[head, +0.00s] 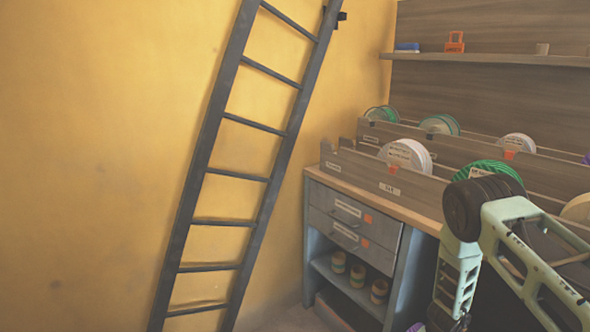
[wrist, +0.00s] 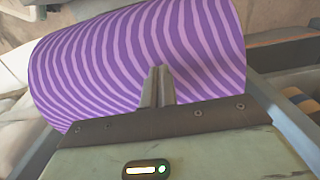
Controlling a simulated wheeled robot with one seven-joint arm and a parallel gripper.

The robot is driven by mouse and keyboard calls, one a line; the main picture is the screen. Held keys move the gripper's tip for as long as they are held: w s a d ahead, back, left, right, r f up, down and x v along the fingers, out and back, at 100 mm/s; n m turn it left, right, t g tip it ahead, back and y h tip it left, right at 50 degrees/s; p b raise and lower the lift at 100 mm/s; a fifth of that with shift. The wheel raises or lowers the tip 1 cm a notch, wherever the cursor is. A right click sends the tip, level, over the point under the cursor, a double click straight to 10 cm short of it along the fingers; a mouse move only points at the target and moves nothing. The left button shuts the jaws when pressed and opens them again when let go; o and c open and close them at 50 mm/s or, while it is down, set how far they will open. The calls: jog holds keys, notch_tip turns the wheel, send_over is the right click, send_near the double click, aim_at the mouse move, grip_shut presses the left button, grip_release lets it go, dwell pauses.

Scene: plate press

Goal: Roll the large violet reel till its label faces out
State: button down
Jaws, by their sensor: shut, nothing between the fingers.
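A large violet reel (wrist: 95,65) with light and dark violet stripes fills the upper part of the wrist view. Its curved side is toward the camera, and no label shows on the part I see. My gripper (wrist: 161,74) is shut and empty, with its fingertips in front of the reel's striped side. I cannot tell whether they touch it. My gripper is out of the head view.
Stepped wooden racks (head: 365,178) hold several white and green reels, some with labels. A drawer cabinet (head: 350,225) stands below, with small striped spools on its lower shelf. A dark ladder (head: 235,175) leans on the yellow wall. A shelf (head: 490,59) holds small items above.

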notch_tip(320, 180, up, 8)
jog(key=p, duration=0.5)
jog(key=shift+s+a+f, duration=0.25)
jog(key=shift+s+a, duration=0.05)
jog(key=shift+a, duration=0.1)
